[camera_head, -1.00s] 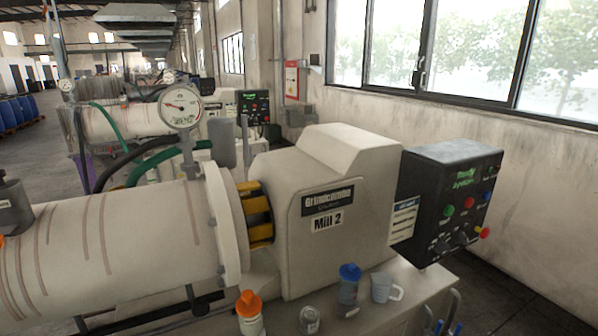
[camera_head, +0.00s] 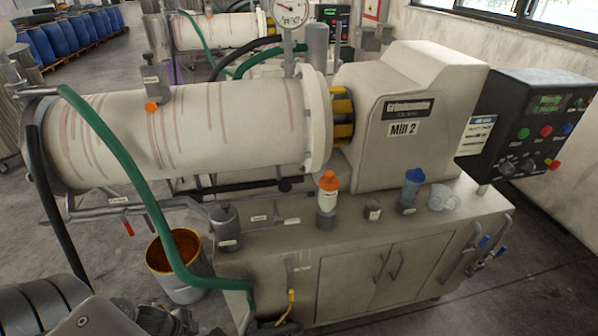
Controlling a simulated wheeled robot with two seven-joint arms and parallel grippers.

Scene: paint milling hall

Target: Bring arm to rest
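Part of what appears to be my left arm shows as dark grey links at the bottom left corner of the head view. No gripper fingers can be made out there. My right arm and gripper are not in view. The Mill 2 machine (camera_head: 412,108) stands in the middle, with its long pale barrel (camera_head: 200,130) to the left.
On the steel cabinet (camera_head: 345,245) stand an orange-capped bottle (camera_head: 327,198), a small jar (camera_head: 373,210), a blue-capped bottle (camera_head: 409,195) and a clear mug (camera_head: 442,200). A bucket (camera_head: 186,282) and a green hose (camera_head: 135,180) are at left. A control box (camera_head: 535,115) is at right.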

